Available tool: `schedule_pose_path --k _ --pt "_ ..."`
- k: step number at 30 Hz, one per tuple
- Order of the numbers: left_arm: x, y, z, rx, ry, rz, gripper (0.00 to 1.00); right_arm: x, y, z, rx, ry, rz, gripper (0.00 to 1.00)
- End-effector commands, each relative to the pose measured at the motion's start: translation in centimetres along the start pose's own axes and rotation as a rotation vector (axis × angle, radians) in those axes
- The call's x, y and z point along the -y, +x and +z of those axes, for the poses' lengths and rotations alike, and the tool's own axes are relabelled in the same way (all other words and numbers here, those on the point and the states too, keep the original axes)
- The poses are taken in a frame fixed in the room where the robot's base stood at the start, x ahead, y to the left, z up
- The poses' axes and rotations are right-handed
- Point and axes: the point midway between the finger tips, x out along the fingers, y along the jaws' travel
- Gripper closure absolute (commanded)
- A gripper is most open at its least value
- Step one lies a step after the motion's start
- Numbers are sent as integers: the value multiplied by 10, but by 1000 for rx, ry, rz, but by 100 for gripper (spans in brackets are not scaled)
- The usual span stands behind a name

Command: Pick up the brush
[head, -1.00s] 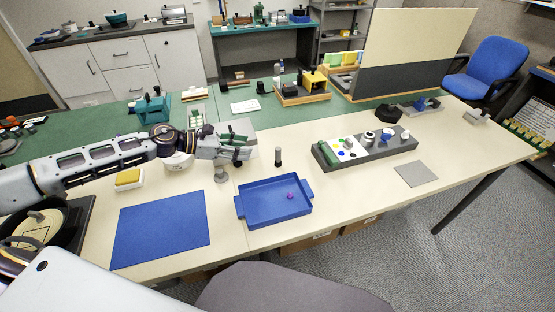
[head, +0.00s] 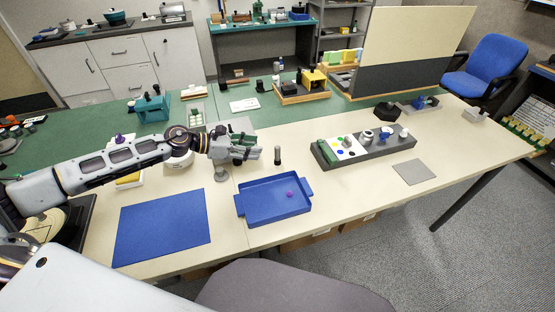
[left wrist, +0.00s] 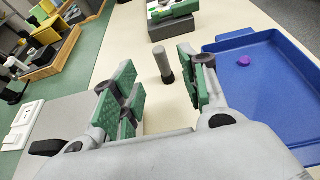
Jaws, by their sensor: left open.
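A short dark upright cylinder (head: 278,155) stands on the cream table behind the blue tray; it may be the brush. In the left wrist view it is a grey stem with a black lower end (left wrist: 163,64). My left gripper (head: 254,153) is just left of it in the head view. In the left wrist view my left gripper (left wrist: 158,84) is open, its green-padded fingers apart, with the cylinder beyond and between them. Nothing is held. My right gripper is not in view.
The blue tray (head: 243,207) holds a small purple piece (head: 290,194). A blue mat (head: 162,228) lies left of it. A dark rack (head: 375,154) with several small items stands to the right. A grey knobbed object (head: 221,172) stands below the left gripper.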

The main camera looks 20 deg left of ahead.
Motion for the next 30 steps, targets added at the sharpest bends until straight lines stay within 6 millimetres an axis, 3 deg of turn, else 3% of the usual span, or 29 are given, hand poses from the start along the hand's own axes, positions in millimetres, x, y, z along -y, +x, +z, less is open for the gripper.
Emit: schedule_pose_path --k 18,24,30 --pt "0 46 1 1 0 1 56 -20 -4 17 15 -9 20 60" --pt "0 50 0 -1 1 0 56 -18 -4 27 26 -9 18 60" --pt "0 50 0 -1 1 0 56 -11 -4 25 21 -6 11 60"
